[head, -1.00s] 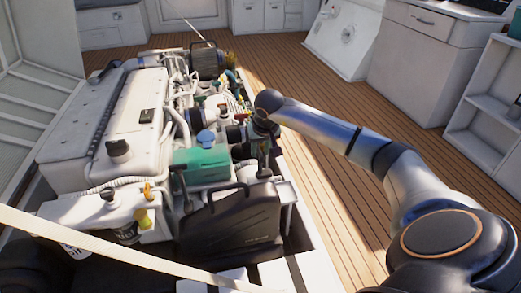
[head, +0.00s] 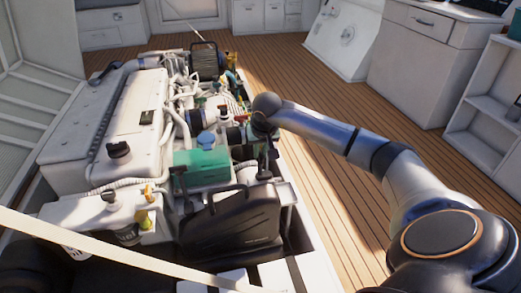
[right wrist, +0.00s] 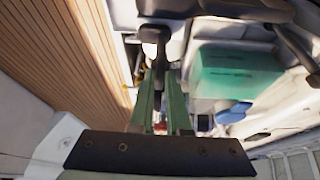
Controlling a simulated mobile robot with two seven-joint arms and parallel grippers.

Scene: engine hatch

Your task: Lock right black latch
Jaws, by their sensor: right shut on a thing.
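The right black latch (head: 264,173) stands upright at the right rear corner of the black cover (head: 230,226) in the head view. My right gripper (head: 261,148) reaches down over it and hides part of it. In the right wrist view the two green fingers (right wrist: 160,75) are close together, and the latch's black head (right wrist: 154,33) shows at their tips. The gripper is shut on the latch. A matching left black latch (head: 179,180) stands by the cover's left side. My left gripper is not in view.
The white engine (head: 110,125) with hoses fills the left. A green box (head: 203,166) sits close beside the gripper, also in the wrist view (right wrist: 232,72). A pale strap (head: 100,253) crosses the front. The wooden floor (head: 325,190) on the right is clear.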

